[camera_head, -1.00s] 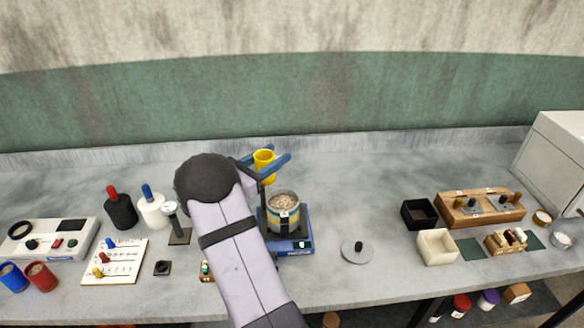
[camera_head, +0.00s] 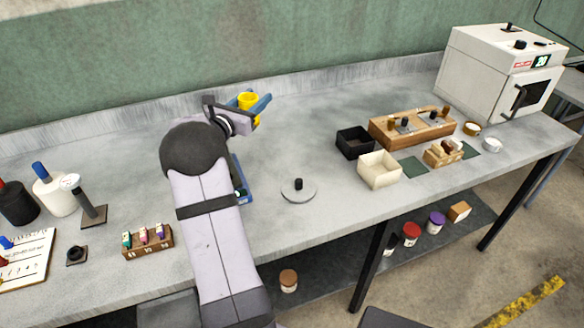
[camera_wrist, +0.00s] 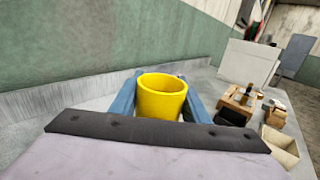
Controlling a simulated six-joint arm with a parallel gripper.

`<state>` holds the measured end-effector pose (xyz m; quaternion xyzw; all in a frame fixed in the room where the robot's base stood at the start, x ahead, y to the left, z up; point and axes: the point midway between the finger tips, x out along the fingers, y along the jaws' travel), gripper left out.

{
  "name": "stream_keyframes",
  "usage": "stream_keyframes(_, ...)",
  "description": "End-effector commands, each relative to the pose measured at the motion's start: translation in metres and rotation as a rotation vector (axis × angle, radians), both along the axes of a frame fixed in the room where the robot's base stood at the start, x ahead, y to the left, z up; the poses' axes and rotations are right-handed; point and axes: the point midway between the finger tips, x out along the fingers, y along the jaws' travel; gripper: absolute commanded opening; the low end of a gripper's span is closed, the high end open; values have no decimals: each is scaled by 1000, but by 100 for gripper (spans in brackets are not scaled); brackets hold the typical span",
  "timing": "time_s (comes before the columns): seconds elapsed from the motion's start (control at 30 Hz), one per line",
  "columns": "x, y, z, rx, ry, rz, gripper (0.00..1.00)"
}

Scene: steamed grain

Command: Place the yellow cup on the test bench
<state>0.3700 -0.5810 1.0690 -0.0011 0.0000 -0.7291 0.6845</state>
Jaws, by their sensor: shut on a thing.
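The yellow cup (camera_head: 247,101) is upright between the blue fingers of my gripper (camera_head: 254,108), which is shut on it. In the wrist view the yellow cup (camera_wrist: 162,98) sits between the two blue fingers, its open mouth facing up; its lower part is hidden by my wrist. The grey test bench (camera_head: 310,130) lies below; the cup appears held above its back part, though the exact height is hard to tell. My arm hides most of the blue scale (camera_head: 240,192) and the pot seen on it earlier.
A round lid (camera_head: 310,191) lies right of my arm. Black (camera_head: 355,142) and cream (camera_head: 379,169) boxes, a wooden rack (camera_head: 412,128) and a white oven (camera_head: 500,75) stand to the right. Bare bench lies between the gripper and the boxes.

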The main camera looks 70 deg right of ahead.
Motion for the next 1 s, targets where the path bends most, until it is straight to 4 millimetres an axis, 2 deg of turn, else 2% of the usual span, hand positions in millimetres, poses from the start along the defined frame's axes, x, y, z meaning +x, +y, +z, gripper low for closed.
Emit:
stream_keyframes(0.03,-14,-13,-15,-3,-4,-8,0)
stream_keyframes(0.1,-28,-27,-21,-3,-3,-10,0)
stream_keyframes(0.3,-65,-58,-34,-3,-2,-16,0)
stream_keyframes(0.43,-83,-71,-38,-3,-2,-19,0)
stream_keyframes(0.6,-95,-79,-40,-2,-2,-21,0)
stream_keyframes(0.8,-98,-81,-40,0,-1,-20,0)
stream_keyframes(1.0,-97,-81,-63,3,1,-21,0)
